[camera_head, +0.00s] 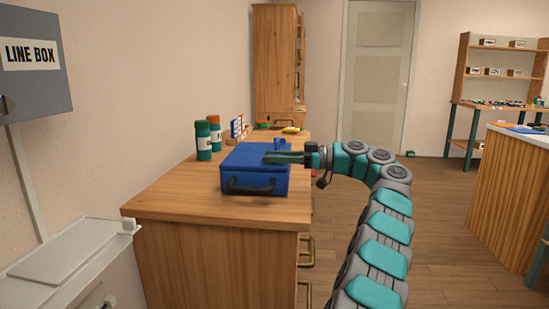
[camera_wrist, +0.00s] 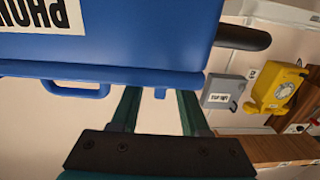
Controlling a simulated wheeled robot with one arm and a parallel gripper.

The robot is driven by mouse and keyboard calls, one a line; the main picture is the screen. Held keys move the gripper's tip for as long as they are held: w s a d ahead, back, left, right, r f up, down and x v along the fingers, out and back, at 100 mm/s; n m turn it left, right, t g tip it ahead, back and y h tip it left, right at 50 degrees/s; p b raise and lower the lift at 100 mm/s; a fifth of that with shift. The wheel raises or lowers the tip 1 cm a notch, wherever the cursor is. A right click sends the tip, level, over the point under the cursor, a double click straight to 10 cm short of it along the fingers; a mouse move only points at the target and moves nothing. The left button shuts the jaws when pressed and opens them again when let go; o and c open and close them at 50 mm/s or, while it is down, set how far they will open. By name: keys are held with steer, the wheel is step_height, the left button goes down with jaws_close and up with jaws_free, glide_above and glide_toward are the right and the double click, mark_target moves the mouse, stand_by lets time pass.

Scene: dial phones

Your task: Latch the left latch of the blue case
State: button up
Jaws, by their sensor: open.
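The blue case (camera_head: 255,168) sits on the wooden cabinet, its black handle (camera_head: 256,188) facing me. My gripper (camera_head: 270,158) reaches in from the right, its green fingers at the case's top. In the wrist view the blue case (camera_wrist: 120,48) fills the upper left, with a white lettered label and the dark handle (camera_wrist: 245,37) at its right. A blue loop (camera_wrist: 75,91) and a small blue tab (camera_wrist: 160,93) hang from its edge. My open gripper (camera_wrist: 158,103) has the tab between its fingertips; contact cannot be told. Which part is the left latch is unclear.
The wooden cabinet top (camera_head: 165,200) is clear at the front left. A grey line box (camera_head: 35,65) hangs on the left wall. The wrist view also shows a yellow telephone (camera_wrist: 279,90).

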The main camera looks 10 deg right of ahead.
jaws_close()
stand_by(0.4)
